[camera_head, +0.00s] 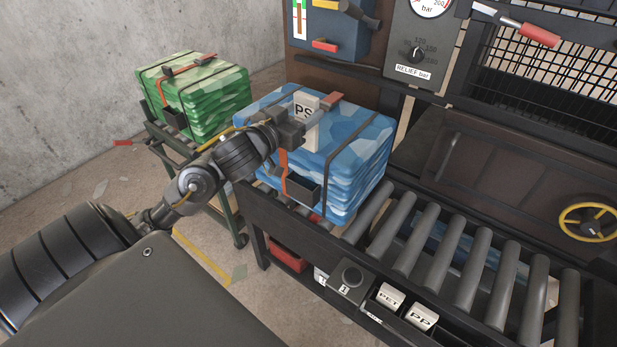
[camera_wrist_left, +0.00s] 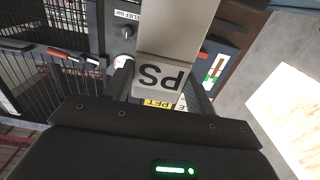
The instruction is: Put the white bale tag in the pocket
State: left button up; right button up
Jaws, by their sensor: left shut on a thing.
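The white bale tag (camera_head: 304,105), marked PS, is a long pale plate. My left gripper (camera_head: 289,128) is shut on it and holds it above the top of the blue bale (camera_head: 355,150). In the left wrist view the tag (camera_wrist_left: 165,75) sits between the fingers, its lettering upside down. The dark pocket (camera_head: 302,189) hangs on the near side of the blue bale, below and apart from the tag. My right gripper is not in view.
A green bale (camera_head: 205,100) with a similar dark pocket stands at the back left. Rollers (camera_head: 440,245) run right of the blue bale. PET (camera_head: 390,295) and PP (camera_head: 422,316) tags sit in a holder at the front. A press with gauge and yellow wheel (camera_head: 588,222) stands behind.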

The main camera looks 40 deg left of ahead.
aim_at(307, 165)
pick_arm(q)
jog(key=f+b, duration=0.1)
jog(key=f, duration=0.8)
jog(key=s+f+b, duration=0.1)
jog(key=f, duration=0.3)
jog(key=shift+a+f+b, duration=0.25)
jog(key=shift+a+b, duration=0.05)
jog(key=shift+a, duration=0.05)
jog(key=shift+w+f, duration=0.1)
jog(key=shift+f, duration=2.15)
jog(key=shift+f, duration=0.1)
jog(key=o, duration=1)
